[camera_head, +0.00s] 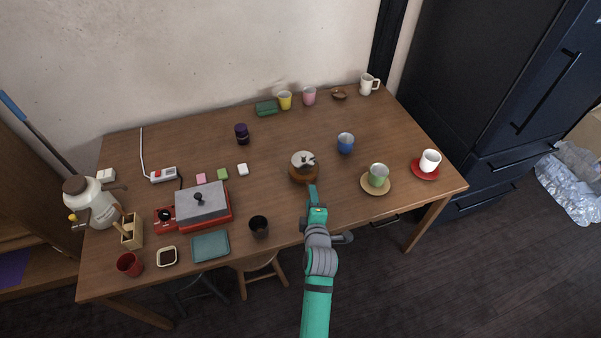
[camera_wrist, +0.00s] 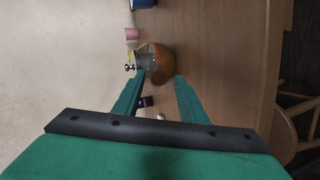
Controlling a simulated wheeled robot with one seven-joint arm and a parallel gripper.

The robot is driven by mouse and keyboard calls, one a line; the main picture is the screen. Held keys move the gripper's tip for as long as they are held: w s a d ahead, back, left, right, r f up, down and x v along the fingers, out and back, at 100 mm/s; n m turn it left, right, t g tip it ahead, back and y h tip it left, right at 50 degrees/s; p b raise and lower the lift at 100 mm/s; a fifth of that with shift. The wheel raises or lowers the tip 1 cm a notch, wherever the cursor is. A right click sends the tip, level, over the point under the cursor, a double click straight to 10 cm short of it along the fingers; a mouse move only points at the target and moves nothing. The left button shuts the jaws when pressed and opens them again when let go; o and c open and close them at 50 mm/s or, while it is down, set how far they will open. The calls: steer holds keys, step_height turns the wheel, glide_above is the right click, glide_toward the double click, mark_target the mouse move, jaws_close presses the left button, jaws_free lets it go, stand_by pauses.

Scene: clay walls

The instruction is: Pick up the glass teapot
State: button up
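The glass teapot (camera_head: 302,158) stands upright on the table, right of the middle, with a round brown lower part or base (camera_head: 304,177). In the wrist view the teapot (camera_wrist: 152,62) shows just beyond the fingertips, roughly between them, with its small knob to the left. My gripper (camera_head: 312,190) reaches in from the table's front edge, close in front of the teapot. In the wrist view my gripper (camera_wrist: 161,78) has its two fingers apart with nothing held. I cannot tell whether a finger touches the teapot.
A blue cup (camera_head: 346,144) stands right of the teapot, and a green cup (camera_head: 378,175) on a saucer is farther right. A black cup (camera_head: 259,227) is to the front left. The wooden table (camera_head: 280,200) is bare just left of the teapot.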

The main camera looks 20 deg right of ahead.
mark_target(302, 180)
steer(key=shift+w+d+f, duration=0.2)
steer(key=shift+w+d, duration=0.2)
steer(key=shift+d, duration=0.05)
steer(key=shift+w+d, duration=0.1)
steer(key=shift+w, duration=0.25)
steer(key=shift+a+x, duration=0.1)
steer(key=shift+x, duration=1.05)
steer(key=shift+a+x, duration=0.15)
steer(key=shift+x, duration=1)
steer(key=shift+w+r, duration=0.1)
jaws_close()
